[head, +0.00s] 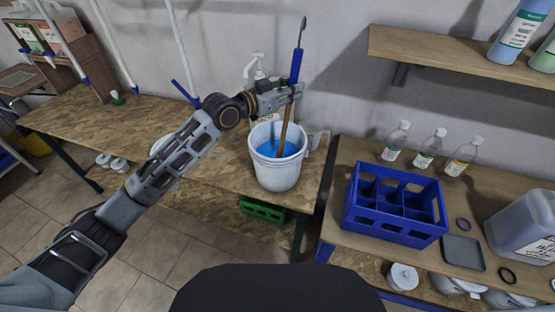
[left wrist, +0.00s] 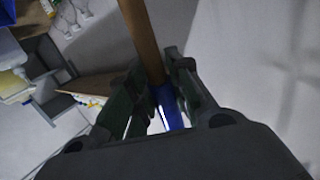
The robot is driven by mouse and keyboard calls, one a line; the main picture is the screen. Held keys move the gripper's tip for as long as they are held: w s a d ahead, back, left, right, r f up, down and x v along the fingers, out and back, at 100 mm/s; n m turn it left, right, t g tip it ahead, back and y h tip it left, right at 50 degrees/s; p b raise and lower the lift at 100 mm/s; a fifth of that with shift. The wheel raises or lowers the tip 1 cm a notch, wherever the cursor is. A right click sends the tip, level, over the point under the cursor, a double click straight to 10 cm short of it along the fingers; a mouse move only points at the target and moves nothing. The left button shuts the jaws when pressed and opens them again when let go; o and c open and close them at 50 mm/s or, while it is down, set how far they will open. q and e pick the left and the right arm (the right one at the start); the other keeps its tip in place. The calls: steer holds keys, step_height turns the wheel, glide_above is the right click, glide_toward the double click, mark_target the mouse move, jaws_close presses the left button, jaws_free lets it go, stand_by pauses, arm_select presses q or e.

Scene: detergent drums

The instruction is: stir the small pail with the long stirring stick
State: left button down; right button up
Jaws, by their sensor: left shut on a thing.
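The small pail (head: 277,170) is white, holds blue liquid, and stands on the wooden bench near its right end. The long stirring stick (head: 285,125) has a brown shaft, a blue grip and a hook on top. It stands nearly upright, slightly tilted, with its lower end in the blue liquid. My left gripper (head: 297,88) is shut on the stick at the blue grip, above the pail. In the left wrist view the stick (left wrist: 142,40) runs between the fingers. The stick's lowest part is hidden in the liquid. My right gripper is not in view.
A pump bottle (head: 256,70) stands behind the pail. To the right, a lower table holds a blue crate (head: 395,208), several clear bottles (head: 428,150), a grey tray (head: 463,252) and a large jug (head: 525,225). A shelf (head: 450,55) juts from the wall. The bench's left part (head: 90,115) is mostly clear.

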mark_target(294, 56)
arm_select(q)
steer(key=shift+w, duration=0.15)
steer(key=shift+r, duration=0.1)
steer(key=shift+r+p, duration=1.45)
steer(key=shift+r, duration=0.5)
steer(key=shift+r+p, duration=1.35)
steer(key=shift+r, duration=0.45)
steer(key=shift+r+p, duration=0.6)
steer(key=shift+r, duration=0.3)
steer(key=shift+r+p, duration=0.55)
steer(key=shift+r, duration=3.55)
